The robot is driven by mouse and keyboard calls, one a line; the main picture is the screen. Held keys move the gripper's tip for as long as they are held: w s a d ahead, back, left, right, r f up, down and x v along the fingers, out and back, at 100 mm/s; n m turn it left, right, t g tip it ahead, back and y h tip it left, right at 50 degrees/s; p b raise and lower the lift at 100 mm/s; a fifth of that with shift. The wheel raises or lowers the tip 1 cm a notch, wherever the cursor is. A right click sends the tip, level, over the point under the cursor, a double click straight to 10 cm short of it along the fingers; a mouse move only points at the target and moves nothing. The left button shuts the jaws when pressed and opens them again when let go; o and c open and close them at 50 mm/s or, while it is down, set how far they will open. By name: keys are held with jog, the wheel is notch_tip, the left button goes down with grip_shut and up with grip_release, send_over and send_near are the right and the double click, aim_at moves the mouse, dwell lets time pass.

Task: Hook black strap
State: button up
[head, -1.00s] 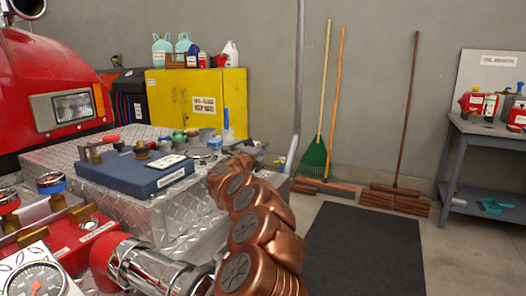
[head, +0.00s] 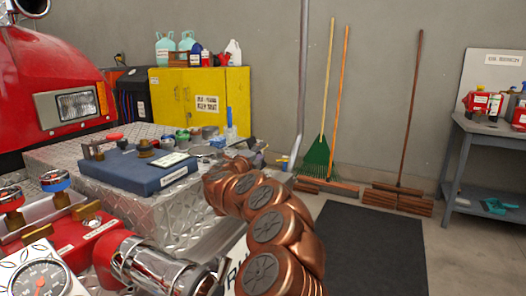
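My copper-coloured arm (head: 268,225) rises from the bottom middle and bends left toward the diamond-plate bumper (head: 190,212). I cannot make out my gripper; the far end of the arm is hidden behind its own links. I cannot pick out a black strap with certainty. A blue box (head: 135,172) with a white label lies on the bumper, with brass and red fittings on and beside it. A red pump body with a chrome outlet (head: 150,262) is at the lower left, in front of the bumper.
A pressure gauge (head: 40,280) and blue and red knobs sit at the lower left. The red truck front (head: 55,65) is at the left. A yellow cabinet (head: 195,100) stands behind. Brooms lean on the wall. A dark mat (head: 370,250) lies on clear floor; a grey workbench (head: 480,130) is at the right.

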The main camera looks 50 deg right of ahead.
jog(key=v, duration=0.8)
